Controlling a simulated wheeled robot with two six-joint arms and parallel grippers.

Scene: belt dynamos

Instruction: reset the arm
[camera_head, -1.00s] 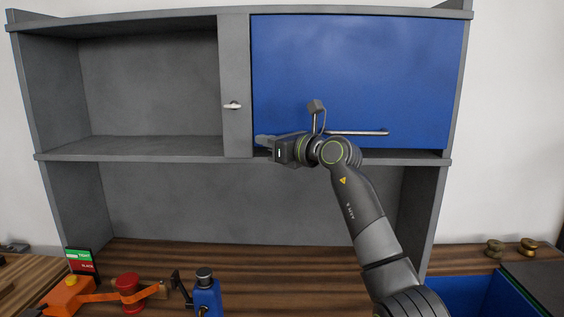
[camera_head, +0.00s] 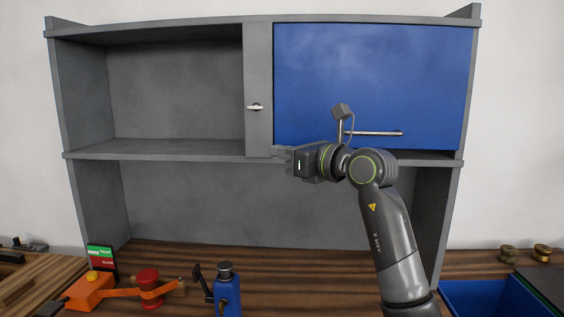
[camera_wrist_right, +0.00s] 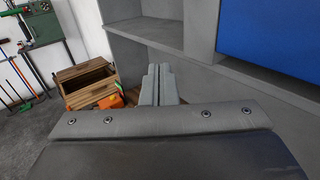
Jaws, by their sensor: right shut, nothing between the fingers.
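My right gripper (camera_head: 280,152) is in front of the grey cabinet, near the shelf edge below the blue door, pointing left. Its fingers are together and empty; they also show in the right wrist view (camera_wrist_right: 158,85). It is apart from the door handle, as far as the view shows. My right arm comes up from the lower right of the head view. My left gripper is in neither view.
The grey cabinet (camera_head: 258,75) has an open left compartment and a closed blue door (camera_head: 375,65) with a metal handle (camera_head: 375,133). On the wooden bench stand an orange device (camera_head: 90,292) with a belt, a red spool (camera_head: 149,285) and a blue device (camera_head: 228,295). A blue bin (camera_head: 485,297) is at right.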

